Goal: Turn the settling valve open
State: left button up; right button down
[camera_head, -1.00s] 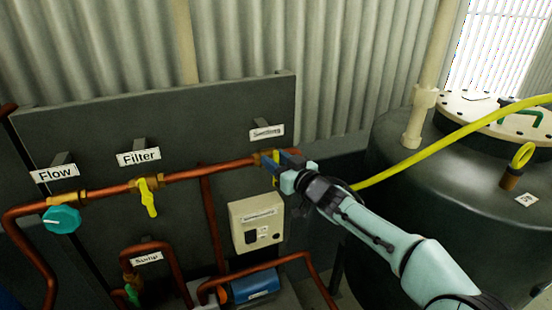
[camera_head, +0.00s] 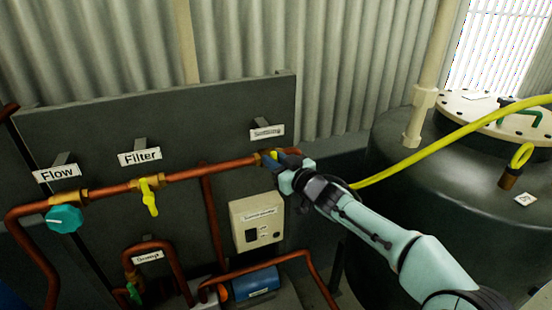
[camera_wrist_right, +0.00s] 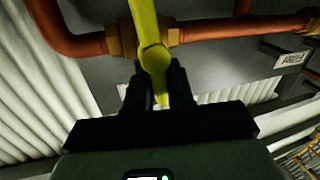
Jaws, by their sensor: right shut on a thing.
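The settling valve's yellow handle (camera_head: 274,155) shows as a small patch at the right end of the copper pipe, under the Settling label (camera_head: 267,132). My right gripper (camera_head: 284,160) is at this valve and covers most of it. In the right wrist view, the yellow handle (camera_wrist_right: 150,45) runs down from the brass fitting (camera_wrist_right: 115,40) between the two dark fingers of my right gripper (camera_wrist_right: 158,85), which is shut on it. How far the valve is turned is hard to tell. My left gripper is out of view.
The yellow filter valve (camera_head: 149,196) and teal flow valve (camera_head: 63,219) sit left on the same pipe (camera_head: 210,173). A dark tank (camera_head: 430,190) and yellow hose (camera_head: 440,140) are to the right.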

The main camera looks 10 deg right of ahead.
jog(key=shift+a+n, duration=0.25)
jog(key=shift+n, duration=0.55)
jog(key=shift+a+n+g+h+p, duration=0.2)
jog(key=shift+n+g+h+p, duration=0.15)
jog(key=shift+n, duration=0.45)
pick_arm(q)
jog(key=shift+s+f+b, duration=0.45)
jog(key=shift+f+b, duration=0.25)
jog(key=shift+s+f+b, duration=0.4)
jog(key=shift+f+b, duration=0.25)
jog(key=shift+b, duration=0.05)
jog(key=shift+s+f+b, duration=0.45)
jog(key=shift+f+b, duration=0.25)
pick_arm(e)
jog(key=shift+s+a+f+n+h, duration=0.1)
jog(key=shift+a+f+n+h, duration=0.35)
jog(key=shift+n, duration=1.25)
jog(key=shift+s+a+f+n+h, duration=0.1)
jog(key=shift+f+n+h, duration=0.4)
jog(key=shift+n+h, duration=0.85)
jog(key=shift+s+a+f+n+h, duration=0.1)
jog(key=shift+a+f+n+h, duration=0.3)
jog(key=shift+n, duration=1.65)
jog(key=shift+w+d+f, duration=0.1)
jog(key=shift+d, duration=0.05)
jog(key=c, duration=1.1)
grip_release()
jog(key=shift+c, duration=0.2)
